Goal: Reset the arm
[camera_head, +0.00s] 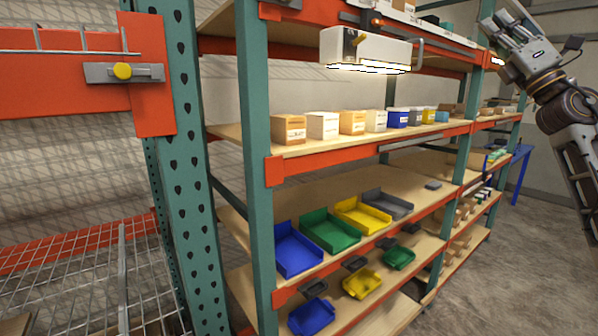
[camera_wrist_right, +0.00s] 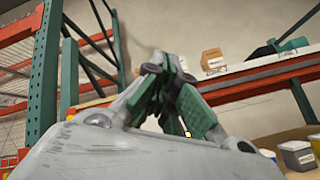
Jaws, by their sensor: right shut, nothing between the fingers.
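My right arm comes in from the right edge of the head view, raised beside the far end of the shelving. My right gripper (camera_head: 497,27) points up and to the left near the top of the head view. In the right wrist view its fingers (camera_wrist_right: 168,75) are closed together, with nothing seen between them. A white lamp box (camera_head: 365,50) with a lit underside hangs under the top shelf of the rack. My left gripper is in neither view.
A green and orange shelf rack (camera_head: 257,150) fills the middle of the head view. Its shelves hold several cartons (camera_head: 323,125) and coloured bins, among them a green bin (camera_head: 330,231). A blue table (camera_head: 521,165) stands behind at right. The grey floor (camera_head: 535,265) at lower right is clear.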

